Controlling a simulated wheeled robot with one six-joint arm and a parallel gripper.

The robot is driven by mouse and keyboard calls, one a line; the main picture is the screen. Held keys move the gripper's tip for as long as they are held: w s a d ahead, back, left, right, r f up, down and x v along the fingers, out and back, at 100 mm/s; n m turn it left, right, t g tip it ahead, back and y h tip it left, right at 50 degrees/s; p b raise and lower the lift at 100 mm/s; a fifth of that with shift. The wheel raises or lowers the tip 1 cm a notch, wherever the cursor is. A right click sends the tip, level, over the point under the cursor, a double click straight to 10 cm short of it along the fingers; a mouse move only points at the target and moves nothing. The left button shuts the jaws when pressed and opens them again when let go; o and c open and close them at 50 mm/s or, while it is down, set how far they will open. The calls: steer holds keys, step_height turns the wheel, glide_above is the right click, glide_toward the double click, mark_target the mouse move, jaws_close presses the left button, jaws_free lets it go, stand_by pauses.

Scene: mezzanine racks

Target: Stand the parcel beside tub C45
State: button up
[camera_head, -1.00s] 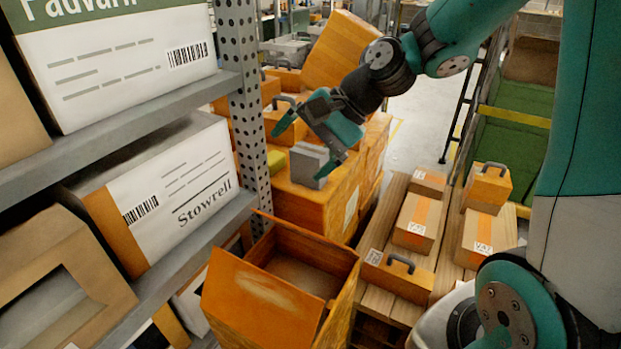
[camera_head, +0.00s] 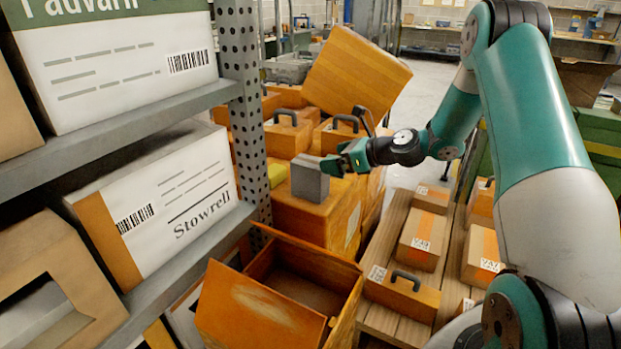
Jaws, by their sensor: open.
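A small grey box (camera_head: 310,178) stands on an orange crate (camera_head: 318,211) just right of the perforated shelf post. It may be the parcel, but I see no label on it. My gripper (camera_head: 338,160) is open, held nearly level at the grey box's upper right side, with its fingers pointing left. I cannot tell whether it touches the box. No tub marked C45 can be read here. Several orange tubs with dark handles, such as this one (camera_head: 288,132), stand behind the grey box.
A rack (camera_head: 165,108) with boxes fills the left. An open orange carton (camera_head: 255,305) stands low in front. A large tilted orange box (camera_head: 355,75) rises behind. Labelled cartons (camera_head: 421,238) and a handled orange tub (camera_head: 402,293) sit on slatted wood at right. Floor (camera_head: 425,88) shows clear beyond.

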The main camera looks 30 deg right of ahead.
mark_target(311, 161)
steer(key=p+x, duration=0.1)
steer(key=x, duration=0.6)
steer(key=shift+w+a+f, duration=0.1)
steer(key=shift+w+f, duration=0.1)
steer(key=c, duration=1.6)
steer(key=shift+c, duration=0.2)
steer(key=shift+r, duration=0.1)
step_height(311, 161, up, 20)
